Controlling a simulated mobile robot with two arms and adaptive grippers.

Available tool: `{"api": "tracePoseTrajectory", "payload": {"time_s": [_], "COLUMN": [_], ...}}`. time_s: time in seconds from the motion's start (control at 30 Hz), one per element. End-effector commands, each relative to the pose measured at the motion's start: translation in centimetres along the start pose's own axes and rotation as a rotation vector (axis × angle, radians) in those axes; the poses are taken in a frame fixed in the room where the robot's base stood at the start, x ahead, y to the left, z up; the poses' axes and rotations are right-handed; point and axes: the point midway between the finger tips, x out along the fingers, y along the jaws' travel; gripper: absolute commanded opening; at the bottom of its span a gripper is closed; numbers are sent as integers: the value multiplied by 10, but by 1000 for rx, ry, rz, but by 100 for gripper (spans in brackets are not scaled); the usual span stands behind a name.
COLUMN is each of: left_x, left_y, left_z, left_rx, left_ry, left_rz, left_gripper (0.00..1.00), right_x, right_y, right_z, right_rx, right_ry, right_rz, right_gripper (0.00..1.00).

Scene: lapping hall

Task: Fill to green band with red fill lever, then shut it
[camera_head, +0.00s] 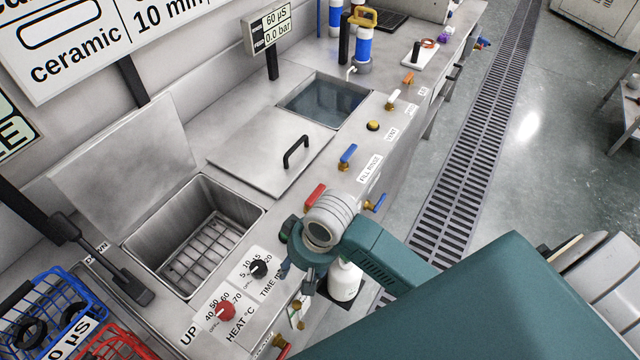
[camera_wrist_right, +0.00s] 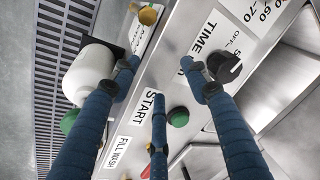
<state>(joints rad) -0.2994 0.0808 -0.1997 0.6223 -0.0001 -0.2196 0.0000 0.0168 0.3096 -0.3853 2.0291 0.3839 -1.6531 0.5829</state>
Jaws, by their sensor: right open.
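A red lever (camera_head: 283,349) sits low at the panel's bottom edge, mostly cut off by the frame. Another red lever (camera_head: 315,196) sits farther along the panel, left of my right wrist. The left tank (camera_head: 158,252) has a wire grate inside and no clear liquid; I cannot make out a green band. My right gripper (camera_head: 301,277) is open and empty; its spread blue fingers (camera_wrist_right: 160,85) hover over the panel around the START label. My left gripper is out of view.
The green START button (camera_wrist_right: 178,117) and black time knob (camera_wrist_right: 224,66) are close to the fingers. Blue (camera_head: 18,303) and red (camera_head: 110,343) baskets stand at left.

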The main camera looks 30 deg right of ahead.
Motion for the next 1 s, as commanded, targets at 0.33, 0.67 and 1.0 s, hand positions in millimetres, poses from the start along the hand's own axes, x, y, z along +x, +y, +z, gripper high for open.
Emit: {"api": "tracePoseTrajectory", "payload": {"time_s": [0.33,0.67,1.0], "left_x": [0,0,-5], "left_y": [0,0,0], "left_z": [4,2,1], "left_rx": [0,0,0], "left_ry": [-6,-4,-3], "left_rz": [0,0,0], "left_gripper": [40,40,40], "right_x": [-18,-99,-102], "right_y": [31,102,117], "right_z": [-95,-195,-206], "right_rx": [311,857,975], "right_ry": [-73,-72,-69], "right_rz": [112,256,273], "right_gripper": [46,46,46]}}
